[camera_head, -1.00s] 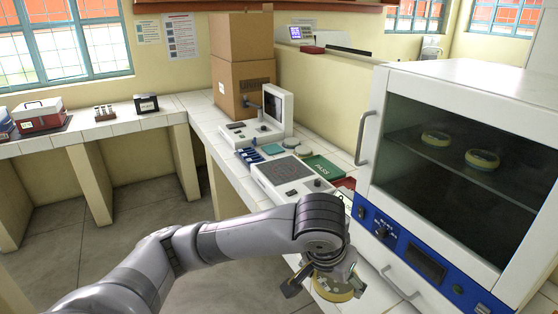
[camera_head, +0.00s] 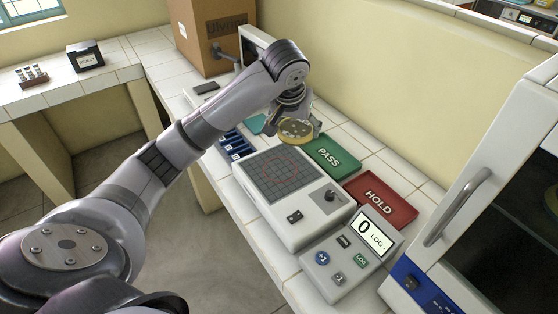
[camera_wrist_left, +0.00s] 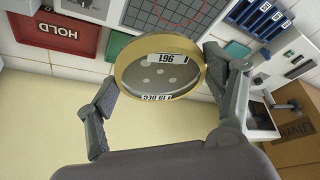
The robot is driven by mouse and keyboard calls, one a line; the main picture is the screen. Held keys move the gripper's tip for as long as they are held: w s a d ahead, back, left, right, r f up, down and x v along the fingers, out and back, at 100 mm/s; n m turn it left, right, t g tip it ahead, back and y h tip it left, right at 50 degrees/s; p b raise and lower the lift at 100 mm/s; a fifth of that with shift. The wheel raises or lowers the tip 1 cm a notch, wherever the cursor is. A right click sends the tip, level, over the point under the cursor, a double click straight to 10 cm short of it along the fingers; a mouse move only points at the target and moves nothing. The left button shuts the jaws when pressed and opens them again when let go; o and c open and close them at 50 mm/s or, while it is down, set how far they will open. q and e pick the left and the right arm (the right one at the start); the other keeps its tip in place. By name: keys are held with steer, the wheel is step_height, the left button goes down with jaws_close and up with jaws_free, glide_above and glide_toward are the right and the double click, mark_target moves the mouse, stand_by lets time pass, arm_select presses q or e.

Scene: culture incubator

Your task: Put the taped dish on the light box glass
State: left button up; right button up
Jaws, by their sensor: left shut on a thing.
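The taped dish (camera_head: 296,130) is round with a yellow tape band around its rim. In the left wrist view the dish (camera_wrist_left: 160,75) shows pale spots and labels reading "961" and "19 DEC". My left gripper (camera_head: 296,118) is shut on the dish, one finger on each side, and holds it above the counter beyond the light box. The light box (camera_head: 318,215) is a white unit with a dark gridded glass (camera_head: 281,172) carrying a red outline; the glass is bare. My right gripper is not in view.
A green PASS tray (camera_head: 331,160) and a red HOLD tray (camera_head: 381,198) lie right of the light box. A counter device (camera_head: 350,252) reads 0. Blue slotted racks (camera_head: 236,145) lie left. The incubator (camera_head: 500,215) stands at right, a cardboard box (camera_head: 212,35) behind.

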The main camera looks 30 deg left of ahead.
arm_select(q)
steer(key=r+n, duration=0.1)
steer(key=r, duration=0.1)
glide_above(280, 168)
steer(key=s+d, duration=0.1)
steer(key=s, duration=0.1)
steer(key=shift+g, duration=0.3)
steer(key=f+p, duration=0.1)
steer(key=f, duration=0.4)
steer(key=f+p, duration=0.1)
steer(key=f, duration=0.3)
steer(key=f+p, duration=0.2)
steer(key=f, duration=0.3)
steer(key=shift+w+a+f, duration=0.15)
steer(key=shift+w+f, duration=0.1)
steer(key=shift+f, duration=0.8)
step_height(280, 168, down, 4)
steer(key=shift+r+p, duration=0.25)
steer(key=shift+p, duration=0.25)
steer(key=shift+f, duration=0.2)
steer(key=shift+w, duration=0.1)
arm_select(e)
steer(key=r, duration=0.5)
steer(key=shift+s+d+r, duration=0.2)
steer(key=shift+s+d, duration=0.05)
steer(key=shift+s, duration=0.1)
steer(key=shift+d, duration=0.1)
